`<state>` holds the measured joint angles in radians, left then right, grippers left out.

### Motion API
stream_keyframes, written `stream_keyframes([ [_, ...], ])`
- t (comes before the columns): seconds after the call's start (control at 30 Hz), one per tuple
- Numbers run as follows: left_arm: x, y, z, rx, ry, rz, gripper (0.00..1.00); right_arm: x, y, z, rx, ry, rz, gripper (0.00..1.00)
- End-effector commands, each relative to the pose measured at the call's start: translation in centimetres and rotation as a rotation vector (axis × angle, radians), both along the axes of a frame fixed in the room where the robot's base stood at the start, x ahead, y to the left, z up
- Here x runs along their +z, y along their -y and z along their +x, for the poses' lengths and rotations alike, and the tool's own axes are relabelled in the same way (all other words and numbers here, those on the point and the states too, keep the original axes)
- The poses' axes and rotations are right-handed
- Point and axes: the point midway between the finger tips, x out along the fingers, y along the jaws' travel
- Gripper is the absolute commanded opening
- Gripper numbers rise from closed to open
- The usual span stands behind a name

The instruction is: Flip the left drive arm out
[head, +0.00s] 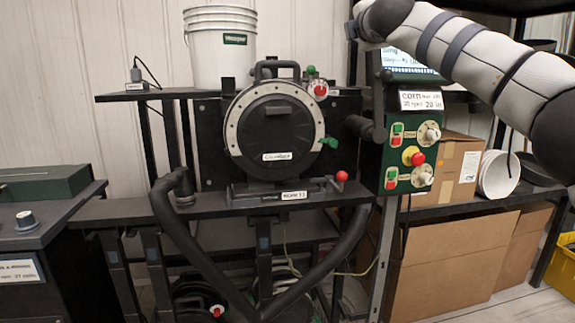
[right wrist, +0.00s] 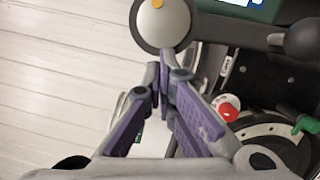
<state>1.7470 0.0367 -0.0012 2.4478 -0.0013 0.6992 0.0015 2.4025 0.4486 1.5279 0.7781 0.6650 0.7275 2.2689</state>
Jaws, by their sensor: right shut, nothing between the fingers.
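The seed meter (head: 275,130) is a round black unit with a pale ring, mounted upright on the stand in the head view. At its left, a short black arm with a rounded end (head: 172,181) lies low and slanted near the stand's bar; I take it for the left drive arm, though its hinge is unclear. A similar dark arm (head: 365,128) sticks out at the right. My right gripper (right wrist: 165,62) is shut and empty in the right wrist view, its purple fingers together. In the head view its arm crosses the upper right, away from the left arm. My left gripper is not visible.
A green control box (head: 402,140) with buttons and knobs stands right of the meter. A white bucket (head: 220,45) sits on the left shelf (head: 150,95). A thick black V-shaped tube (head: 195,250) spans the front below. Cardboard boxes (head: 450,260) fill the lower right.

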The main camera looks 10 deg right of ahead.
Motion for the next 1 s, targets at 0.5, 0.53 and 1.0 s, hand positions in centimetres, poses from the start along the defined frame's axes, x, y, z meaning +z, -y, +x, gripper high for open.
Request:
stream_keyframes([
  [0.5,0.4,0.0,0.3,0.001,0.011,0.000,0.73,0.3,1.2,0.1,0.005,0.001,0.056,0.00],
  [0.53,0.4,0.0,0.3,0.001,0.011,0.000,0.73,0.3,1.2,0.1,0.006,0.000,0.057,0.00],
  [1.0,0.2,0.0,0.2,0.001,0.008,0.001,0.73,0.1,1.2,0.2,0.006,0.000,0.055,0.00],
])
